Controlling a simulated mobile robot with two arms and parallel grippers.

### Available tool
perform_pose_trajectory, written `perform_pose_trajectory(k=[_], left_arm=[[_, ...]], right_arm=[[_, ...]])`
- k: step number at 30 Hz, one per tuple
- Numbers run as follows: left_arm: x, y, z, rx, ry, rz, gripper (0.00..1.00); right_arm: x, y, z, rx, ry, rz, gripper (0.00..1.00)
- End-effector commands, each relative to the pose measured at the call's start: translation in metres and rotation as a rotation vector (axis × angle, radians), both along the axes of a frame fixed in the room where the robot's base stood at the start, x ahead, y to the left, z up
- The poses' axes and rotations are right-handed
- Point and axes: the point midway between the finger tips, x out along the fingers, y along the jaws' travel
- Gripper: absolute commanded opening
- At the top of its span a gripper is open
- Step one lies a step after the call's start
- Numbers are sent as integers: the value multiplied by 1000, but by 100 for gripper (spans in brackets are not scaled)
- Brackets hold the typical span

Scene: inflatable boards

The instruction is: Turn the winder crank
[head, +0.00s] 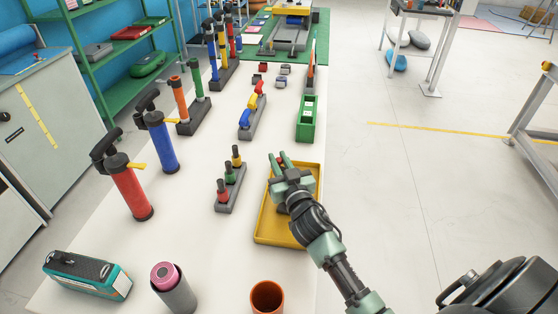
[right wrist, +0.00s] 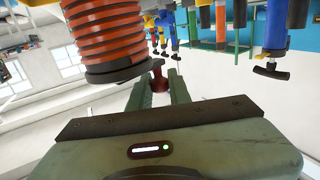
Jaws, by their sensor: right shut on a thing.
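My right gripper (head: 281,160) reaches over the yellow tray (head: 258,234) in the head view. It is shut on a small dark red knob (right wrist: 159,82), which shows between its fingers in the right wrist view. I take this knob for the crank's handle; the crank arm is hidden. An orange ribbed drum (right wrist: 103,32) with a dark end looms close beside the fingers in the right wrist view. I cannot tell how it joins the knob, and I cannot pick it out in the head view. My left gripper is out of view.
A rack of small pegs (head: 230,185) stands left of the tray. The red pump (head: 131,192) and blue pump (head: 161,145) stand farther left. A green bin (head: 309,120) lies beyond my gripper. An orange cup (head: 267,297) stands in front. Free tabletop lies between them.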

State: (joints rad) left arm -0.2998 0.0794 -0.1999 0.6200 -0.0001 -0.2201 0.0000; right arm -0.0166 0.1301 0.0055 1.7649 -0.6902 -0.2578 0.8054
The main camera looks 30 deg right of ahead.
Motion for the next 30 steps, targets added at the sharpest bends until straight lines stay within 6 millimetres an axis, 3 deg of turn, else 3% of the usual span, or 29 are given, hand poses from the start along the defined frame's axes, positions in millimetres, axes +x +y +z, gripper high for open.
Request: perform_pose_trajectory(k=[20, 21, 22, 30], left_arm=[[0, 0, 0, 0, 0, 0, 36], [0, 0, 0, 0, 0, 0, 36], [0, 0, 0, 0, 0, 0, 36], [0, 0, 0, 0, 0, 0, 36]], right_arm=[[0, 0, 2, -1, -4, 1, 0], [0, 0, 2, -1, -4, 1, 30], [0, 0, 2, -1, -4, 1, 38], [0, 0, 1, 0, -2, 1, 40]])
